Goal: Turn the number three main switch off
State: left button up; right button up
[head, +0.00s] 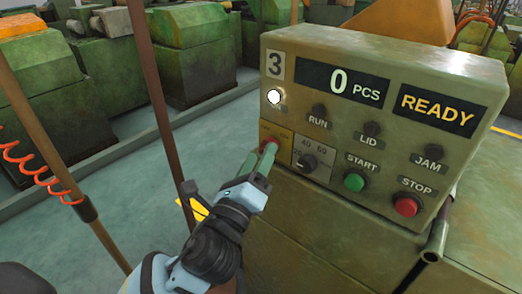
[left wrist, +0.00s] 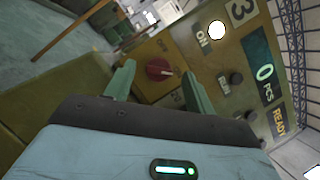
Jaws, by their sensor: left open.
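The number three machine's control box (head: 450,72) carries a "3" plate (head: 275,66). The main switch is a red knob (left wrist: 158,69) on a yellow plate at the box's lower left. In the head view the red knob (head: 270,146) is mostly hidden behind my left gripper (head: 265,160). My left gripper's fingers (left wrist: 160,84) are open in the left wrist view, with the knob showing between the tips. I cannot tell whether they touch it. The white ON lamp (head: 273,97) is lit. My right gripper is out of view.
A selector dial (head: 308,161), a green START button (head: 354,182) and a red STOP button (head: 406,206) sit right of the switch. The display (head: 342,84) reads 0 PCS and the panel says READY. A brown post (head: 157,100) stands left of the box.

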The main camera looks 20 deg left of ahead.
pick_arm(q)
jog(key=shift+x, duration=1.05)
jog(key=c, duration=1)
